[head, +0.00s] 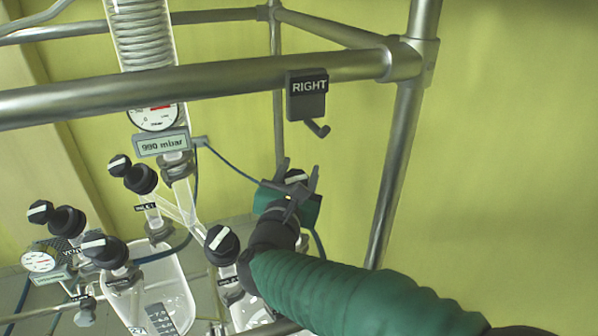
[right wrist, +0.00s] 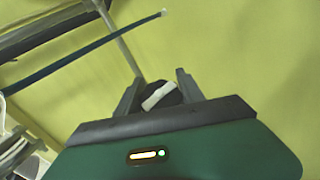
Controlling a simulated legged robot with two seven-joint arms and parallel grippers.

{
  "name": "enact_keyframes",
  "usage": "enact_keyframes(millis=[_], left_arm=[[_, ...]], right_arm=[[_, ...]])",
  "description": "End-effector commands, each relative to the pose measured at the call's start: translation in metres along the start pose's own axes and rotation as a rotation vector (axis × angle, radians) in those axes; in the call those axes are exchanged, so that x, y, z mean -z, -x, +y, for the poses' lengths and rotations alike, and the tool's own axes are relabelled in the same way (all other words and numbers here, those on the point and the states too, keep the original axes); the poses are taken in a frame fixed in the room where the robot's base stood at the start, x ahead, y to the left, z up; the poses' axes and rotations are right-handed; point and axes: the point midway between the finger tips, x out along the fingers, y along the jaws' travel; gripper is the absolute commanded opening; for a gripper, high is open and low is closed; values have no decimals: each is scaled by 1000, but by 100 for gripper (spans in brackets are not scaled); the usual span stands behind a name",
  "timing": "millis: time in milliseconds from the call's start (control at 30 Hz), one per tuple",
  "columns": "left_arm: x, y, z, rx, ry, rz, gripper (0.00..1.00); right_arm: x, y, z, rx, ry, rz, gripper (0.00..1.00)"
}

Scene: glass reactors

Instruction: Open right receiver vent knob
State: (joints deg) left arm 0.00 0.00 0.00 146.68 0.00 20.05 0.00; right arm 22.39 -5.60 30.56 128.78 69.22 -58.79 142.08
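A black knob with a white bar (head: 296,176) sits between the two fingers of my right gripper (head: 299,165) in the head view. In the right wrist view the same knob (right wrist: 160,95) shows between the fingers of the gripper (right wrist: 159,78), its white bar slanting up to the right. The fingers stand apart on either side of the knob; whether they touch it I cannot tell. No label shows on this knob, and its valve body is hidden behind my gripper. My left gripper is not in view.
A "RIGHT" sign (head: 308,95) hangs from a metal rail (head: 220,78) above my gripper. Other black knobs (head: 222,243) stand on glassware at lower left, near a gauge display (head: 162,143). A cable (head: 235,167) runs towards my gripper. The right side is clear wall.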

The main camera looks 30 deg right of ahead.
Motion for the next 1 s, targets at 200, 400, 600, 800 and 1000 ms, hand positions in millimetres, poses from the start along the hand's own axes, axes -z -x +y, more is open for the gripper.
enact_keyframes(millis=[200, 400, 600, 800, 1000], left_arm=[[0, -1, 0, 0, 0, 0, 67], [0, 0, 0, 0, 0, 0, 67], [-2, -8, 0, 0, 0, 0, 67], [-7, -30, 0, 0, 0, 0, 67], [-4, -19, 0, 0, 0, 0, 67]], right_arm=[[5, 0, -1, 1, 3, 10, 67], [2, 0, -1, 0, 1, 5, 67], [3, 14, 0, -3, -1, 1, 67], [7, 66, 0, -7, -3, 0, 67], [1, 111, 4, -9, 3, 10, 67]])
